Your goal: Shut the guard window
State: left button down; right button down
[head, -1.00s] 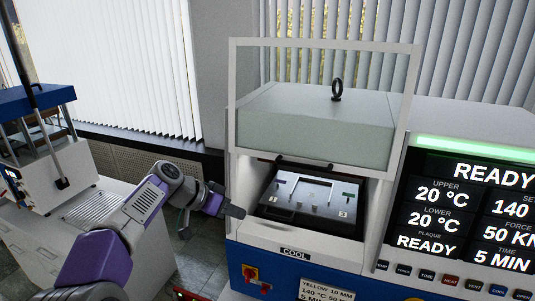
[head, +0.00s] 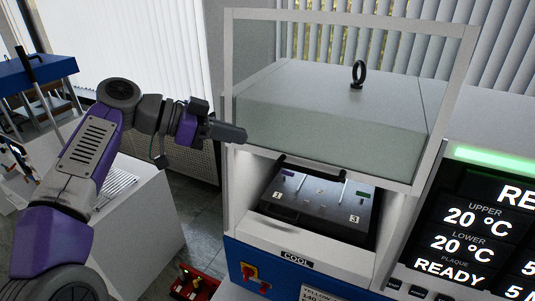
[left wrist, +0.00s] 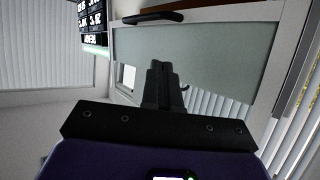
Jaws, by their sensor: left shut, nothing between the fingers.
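The guard window (head: 330,130) is a clear pane in a white frame on the front of the press. It stands raised, with the press opening uncovered below its lower rail. A black bar handle (left wrist: 153,17) sits on its frame edge in the left wrist view; in the head view the handle (head: 283,158) shows just below the lower rail. My left gripper (head: 240,135) is shut and empty, at the left side of the frame, above the handle's height. Its fingers (left wrist: 160,75) appear in front of the pane in the left wrist view; contact cannot be told. My right gripper is not in view.
A dark mould plate (head: 318,205) with numbered marks lies inside the open press bay. A display panel (head: 465,235) reading READY is at the right. A blue-topped machine (head: 40,75) stands on a white cabinet at the left. A red box (head: 195,284) is on the floor.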

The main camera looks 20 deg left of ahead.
aim_at(267, 155)
pick_arm(q)
jog(key=w+d+f, duration=0.1)
jog(key=f, duration=0.1)
jog(key=w+d+f, duration=0.3)
jog(key=d+f, duration=0.1)
jog(key=shift+w+d+f, duration=0.15)
jog(key=shift+w+d, duration=0.05)
jog(key=shift+w, duration=0.05)
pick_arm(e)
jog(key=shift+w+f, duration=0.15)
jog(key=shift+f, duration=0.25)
pick_arm(q)
jog(key=shift+f+b, duration=0.1)
jog(key=shift+b, duration=0.3)
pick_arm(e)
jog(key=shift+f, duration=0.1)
